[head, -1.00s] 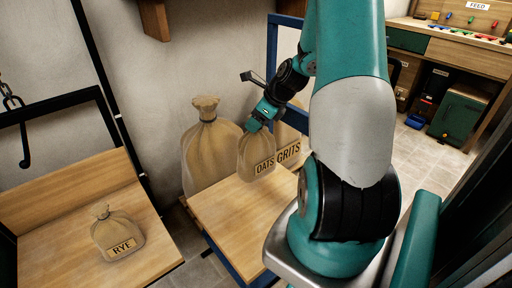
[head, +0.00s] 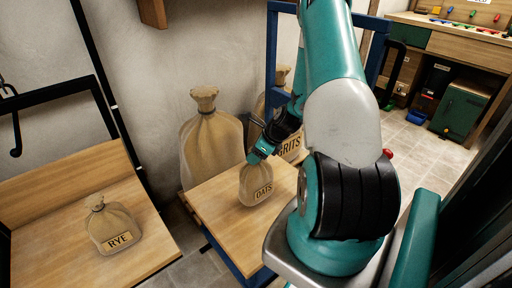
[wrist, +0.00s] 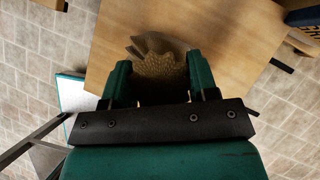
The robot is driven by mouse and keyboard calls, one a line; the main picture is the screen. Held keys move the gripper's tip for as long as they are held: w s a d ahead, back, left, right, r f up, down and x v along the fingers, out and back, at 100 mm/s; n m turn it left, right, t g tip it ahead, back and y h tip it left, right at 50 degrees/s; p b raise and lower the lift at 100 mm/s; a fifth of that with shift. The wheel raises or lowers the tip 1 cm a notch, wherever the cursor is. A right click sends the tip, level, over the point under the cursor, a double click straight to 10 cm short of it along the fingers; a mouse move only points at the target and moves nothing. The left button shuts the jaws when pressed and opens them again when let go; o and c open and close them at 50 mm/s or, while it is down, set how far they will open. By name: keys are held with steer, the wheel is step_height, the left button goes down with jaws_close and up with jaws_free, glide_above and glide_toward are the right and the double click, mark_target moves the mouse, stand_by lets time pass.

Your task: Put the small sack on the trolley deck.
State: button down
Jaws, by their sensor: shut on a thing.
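The small sack labelled OATS (head: 257,187) is tan with a dark-lettered label. My gripper (head: 257,157) is shut on its gathered neck, and the sack hangs upright below it. In the wrist view the sack's top (wrist: 158,66) sits between the two teal fingers of my gripper (wrist: 160,85). The sack is over the wooden trolley deck (head: 220,215), at or very near its surface; I cannot tell whether its base touches. Another small sack, labelled RYE (head: 113,228), stands on a wooden platform at left.
Large sacks stand behind the deck: a plain one (head: 211,145) and one labelled GRITS (head: 290,146), partly hidden by my arm. The trolley's blue frame (head: 272,60) rises at the back. The deck's front left is clear. A wooden platform (head: 60,235) lies at left.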

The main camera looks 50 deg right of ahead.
mark_target(257, 175)
steer(key=shift+w+f, duration=0.1)
steer(key=shift+f, duration=1.2)
steer(key=shift+c, duration=2)
jaws_free()
